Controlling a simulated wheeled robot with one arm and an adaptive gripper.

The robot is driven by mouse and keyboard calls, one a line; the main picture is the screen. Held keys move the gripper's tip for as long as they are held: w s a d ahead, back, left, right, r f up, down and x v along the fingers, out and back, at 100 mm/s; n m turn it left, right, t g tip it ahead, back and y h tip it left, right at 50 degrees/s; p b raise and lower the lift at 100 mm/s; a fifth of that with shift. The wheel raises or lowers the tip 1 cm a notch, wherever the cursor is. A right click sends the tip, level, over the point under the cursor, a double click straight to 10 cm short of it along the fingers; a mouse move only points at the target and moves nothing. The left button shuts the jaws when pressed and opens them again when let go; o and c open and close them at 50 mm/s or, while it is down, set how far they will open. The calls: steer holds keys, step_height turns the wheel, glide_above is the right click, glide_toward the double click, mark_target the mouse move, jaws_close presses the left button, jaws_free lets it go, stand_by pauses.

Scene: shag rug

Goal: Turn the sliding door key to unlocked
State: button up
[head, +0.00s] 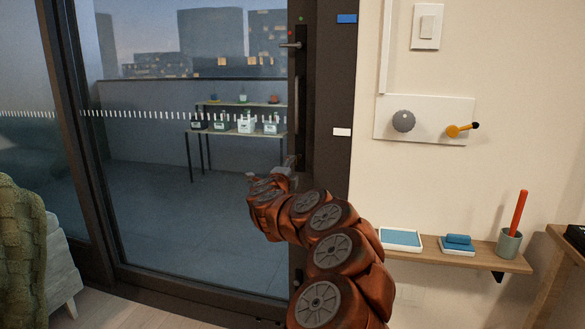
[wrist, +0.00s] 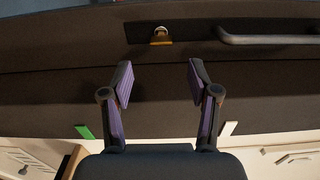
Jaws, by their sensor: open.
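The sliding door (head: 205,215) is glass in a dark frame. In the wrist view, a small brass fitting with a pale round top, which looks like the key (wrist: 160,38), sits on the dark frame beside the end of a grey bar handle (wrist: 270,39). I cannot tell which way it is turned. My gripper (wrist: 160,78) is open and empty; the fitting lies ahead, lined up between its fingers and apart from them. In the head view, my gripper (head: 284,168) is by the frame below the handle, and my arm covers the area there.
Higher on the frame is a silver lever (head: 291,44) with red and green dots near it. Blue (head: 347,18) and white (head: 342,132) labels mark the jamb; a green one (wrist: 84,131) shows in the wrist view. A shelf (head: 460,257) stands out at right.

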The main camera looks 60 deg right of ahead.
steer(key=shift+v, duration=1.1)
